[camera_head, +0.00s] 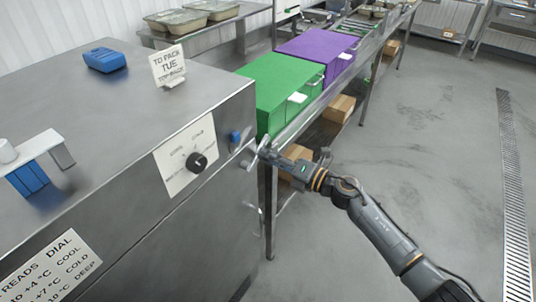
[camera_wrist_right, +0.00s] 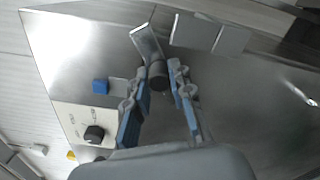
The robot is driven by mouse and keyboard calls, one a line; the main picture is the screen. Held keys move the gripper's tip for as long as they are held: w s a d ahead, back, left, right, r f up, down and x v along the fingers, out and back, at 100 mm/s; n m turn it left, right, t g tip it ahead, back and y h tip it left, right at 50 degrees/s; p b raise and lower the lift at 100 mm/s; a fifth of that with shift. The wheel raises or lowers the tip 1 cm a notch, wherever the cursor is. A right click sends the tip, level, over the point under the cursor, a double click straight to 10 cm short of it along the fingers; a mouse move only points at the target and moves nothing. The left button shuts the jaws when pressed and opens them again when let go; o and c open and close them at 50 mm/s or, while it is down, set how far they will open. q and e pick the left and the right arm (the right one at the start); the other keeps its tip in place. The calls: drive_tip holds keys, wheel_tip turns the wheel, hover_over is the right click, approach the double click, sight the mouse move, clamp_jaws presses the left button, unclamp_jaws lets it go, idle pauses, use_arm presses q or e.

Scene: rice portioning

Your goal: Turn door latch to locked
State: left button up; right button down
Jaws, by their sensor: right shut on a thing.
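The door latch is on the front of the steel cabinet (camera_head: 215,215), near its right edge. In the right wrist view the latch (camera_wrist_right: 146,42) has a flat silver lever running from a dark round hub, tilted in the picture. My right gripper (camera_head: 262,152) is at the latch. In the right wrist view my right gripper (camera_wrist_right: 160,85) has its two blue-grey fingers on either side of the hub, shut on the latch. In the head view the gripper and its wrist partly hide the latch. My left gripper is not in view.
A dial (camera_head: 196,162) and a blue block (camera_head: 235,139) are on the cabinet front near the latch. A green box (camera_head: 275,85) and purple box (camera_head: 318,48) stand on the bench behind. Cardboard boxes (camera_head: 340,107) sit on its lower shelf. Floor to the right is clear.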

drive_tip(key=m, duration=0.2)
drive_tip(key=f+m, duration=0.1)
drive_tip(key=shift+w+d+m+p, duration=0.2)
drive_tip(key=shift+w+m+p, duration=0.1)
drive_tip(key=shift+w+f+m+p, duration=0.1)
drive_tip(key=shift+f+m, duration=0.2)
drive_tip(key=shift+m, duration=0.35)
drive_tip(key=shift+s+f+m+p, duration=0.1)
drive_tip(key=shift+f+m, duration=0.15)
drive_tip(key=shift+m, duration=0.35)
drive_tip(key=shift+w+f+m+p, duration=0.1)
drive_tip(key=shift+f+m, duration=0.2)
drive_tip(key=shift+m, duration=0.35)
drive_tip(key=c, duration=1.2)
unclamp_jaws()
drive_tip(key=shift+o, duration=0.2)
drive_tip(key=shift+f, duration=0.1)
drive_tip(key=shift+d, duration=0.1)
drive_tip(key=v, duration=1.1)
drive_tip(key=shift+s+d, duration=0.2)
drive_tip(key=shift+d, duration=0.1)
